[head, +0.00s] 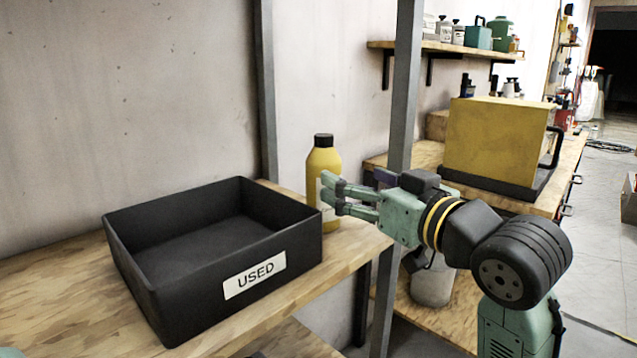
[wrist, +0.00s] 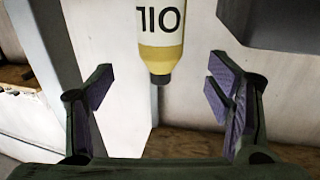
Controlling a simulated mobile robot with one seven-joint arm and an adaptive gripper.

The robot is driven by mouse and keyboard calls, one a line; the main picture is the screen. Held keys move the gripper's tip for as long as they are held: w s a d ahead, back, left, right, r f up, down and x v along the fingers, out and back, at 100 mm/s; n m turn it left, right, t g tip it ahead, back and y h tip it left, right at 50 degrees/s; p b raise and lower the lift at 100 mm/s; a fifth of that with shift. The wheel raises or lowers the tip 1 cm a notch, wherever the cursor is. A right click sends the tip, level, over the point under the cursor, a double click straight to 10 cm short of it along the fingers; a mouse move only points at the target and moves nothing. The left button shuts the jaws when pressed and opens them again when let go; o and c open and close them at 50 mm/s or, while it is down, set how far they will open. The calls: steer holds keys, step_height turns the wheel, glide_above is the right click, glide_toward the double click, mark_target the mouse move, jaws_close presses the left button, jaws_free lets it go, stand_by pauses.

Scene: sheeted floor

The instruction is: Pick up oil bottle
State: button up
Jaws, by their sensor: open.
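The oil bottle (head: 322,161) is yellow with a black cap and stands upright on the wooden shelf, just right of the black bin. In the wrist view the bottle (wrist: 160,50) appears upside down, with a white label reading OIL, beyond and between the fingers. My gripper (head: 327,197) reaches in from the right, and its fingertips overlap the bottle's right side and lower body in the head view. My gripper (wrist: 163,95) is open and empty in the wrist view. Whether a fingertip touches the bottle I cannot tell.
A black open bin (head: 300,240) labelled USED stands close on the bottle's left. A grey metal post (head: 402,90) rises behind my wrist, another behind the bottle. A yellow box (head: 495,140) sits on the right bench. The wooden shelf (head: 45,270) is bare at the left.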

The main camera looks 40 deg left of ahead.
mark_target(334, 171)
steer(key=x, duration=0.3)
steer(key=shift+s+a, duration=0.1)
steer(key=shift+a, duration=0.3)
steer(key=shift+w+p+x, duration=0.2)
steer(key=shift+p+x, duration=0.75)
steer(key=shift+x, duration=2)
steer(key=shift+d, duration=0.1)
steer(key=c, duration=1.7)
